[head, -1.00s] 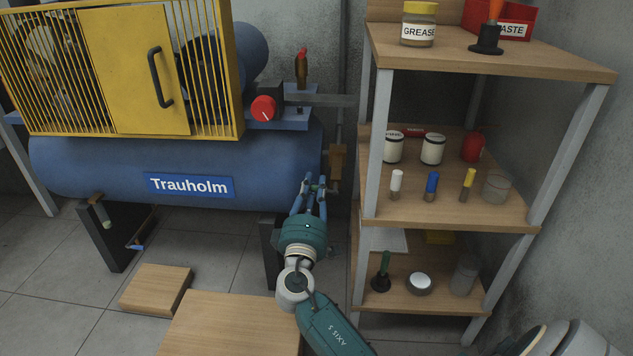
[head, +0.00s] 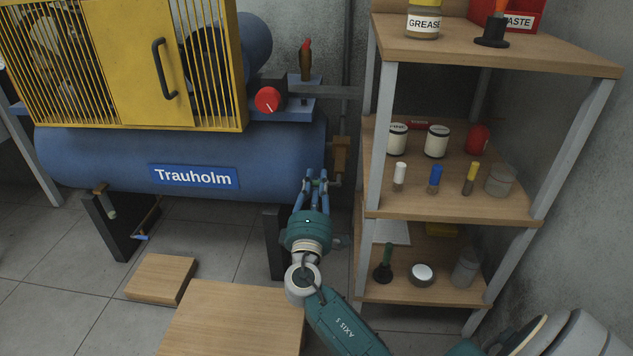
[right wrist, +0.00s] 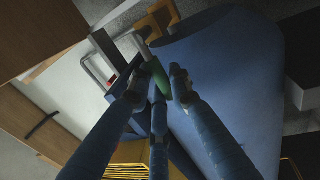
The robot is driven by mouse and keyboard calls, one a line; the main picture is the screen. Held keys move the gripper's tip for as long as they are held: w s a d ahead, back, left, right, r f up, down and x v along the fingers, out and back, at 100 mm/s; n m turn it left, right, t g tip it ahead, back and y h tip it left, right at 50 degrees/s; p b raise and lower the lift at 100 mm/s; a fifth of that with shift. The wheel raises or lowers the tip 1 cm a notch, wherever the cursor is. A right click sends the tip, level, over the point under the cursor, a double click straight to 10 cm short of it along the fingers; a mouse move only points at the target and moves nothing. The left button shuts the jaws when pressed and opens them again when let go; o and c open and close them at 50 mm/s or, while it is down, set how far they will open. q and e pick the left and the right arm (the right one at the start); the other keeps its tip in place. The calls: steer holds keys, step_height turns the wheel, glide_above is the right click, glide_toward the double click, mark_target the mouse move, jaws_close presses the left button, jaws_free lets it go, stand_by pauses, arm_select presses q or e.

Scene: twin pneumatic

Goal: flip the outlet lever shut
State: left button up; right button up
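The outlet lever, with a green grip (right wrist: 158,77), shows in the right wrist view beside a brass and grey fitting (right wrist: 155,22). My right gripper (right wrist: 150,78) has its blue fingers spread around the green grip, with gaps visible; whether any finger touches it I cannot tell. In the head view my right gripper (head: 316,178) reaches up to the outlet pipe at the right end of the blue tank (head: 110,160). There the fingers largely hide the lever. My left gripper is not in view.
A wooden shelf unit (head: 450,207) with jars and bottles stands close to the right of my arm. A red knob (head: 268,99) sits above the tank's right end. A wooden platform (head: 235,315) and a smaller block (head: 160,278) are on the floor.

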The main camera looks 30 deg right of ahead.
steer(key=o, duration=0.4)
steer(key=shift+w+a+f, duration=0.1)
steer(key=v, duration=1.2)
